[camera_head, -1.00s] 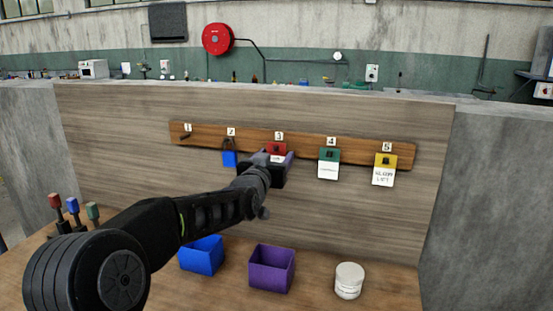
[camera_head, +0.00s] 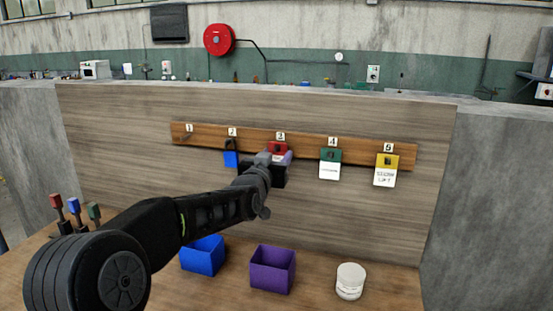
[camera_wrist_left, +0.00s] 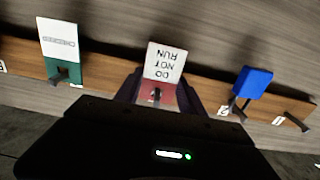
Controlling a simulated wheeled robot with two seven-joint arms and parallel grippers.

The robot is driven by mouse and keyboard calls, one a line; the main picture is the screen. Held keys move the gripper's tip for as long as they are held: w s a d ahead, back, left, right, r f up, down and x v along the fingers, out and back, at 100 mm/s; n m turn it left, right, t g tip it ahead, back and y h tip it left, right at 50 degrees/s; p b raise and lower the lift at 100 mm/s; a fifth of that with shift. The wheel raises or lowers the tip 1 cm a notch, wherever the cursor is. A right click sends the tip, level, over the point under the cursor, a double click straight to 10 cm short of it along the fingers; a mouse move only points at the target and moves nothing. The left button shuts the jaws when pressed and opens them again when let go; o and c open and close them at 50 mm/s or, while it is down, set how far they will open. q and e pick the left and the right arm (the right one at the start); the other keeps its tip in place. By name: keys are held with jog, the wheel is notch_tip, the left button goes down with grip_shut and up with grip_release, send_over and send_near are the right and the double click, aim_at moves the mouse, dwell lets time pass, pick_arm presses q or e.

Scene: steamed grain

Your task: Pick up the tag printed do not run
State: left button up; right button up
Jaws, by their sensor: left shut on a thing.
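The red and white tag (camera_wrist_left: 164,62) shows upside down in the left wrist view, and its print reads DO NOT RUN. In the head view its red top (camera_head: 278,148) is at peg 3 on the wooden rail (camera_head: 308,141). My left gripper (camera_head: 281,160) is at the tag and shut on it; it covers most of the lower part in the head view. In the left wrist view its fingers (camera_wrist_left: 163,92) stand on both sides of the tag, with a peg showing at the red part. My right gripper is not in view.
A blue padlock (camera_head: 231,158) hangs at peg 2. A green-topped tag (camera_head: 330,164) is at peg 4 and a yellow-topped tag (camera_head: 386,170) at peg 5. Below stand a blue bin (camera_head: 203,256), a purple bin (camera_head: 272,270) and a white tub (camera_head: 350,281).

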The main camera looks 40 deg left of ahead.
pick_arm(q)
jog(key=shift+r, duration=0.15)
jog(key=shift+s+d+r, duration=0.1)
jog(key=shift+s, duration=0.15)
jog(key=b+v, duration=0.3)
jog(key=v, duration=1.4)
jog(key=shift+s+b, duration=0.2)
jog(key=shift+b, duration=0.1)
jog(key=shift+d, duration=0.1)
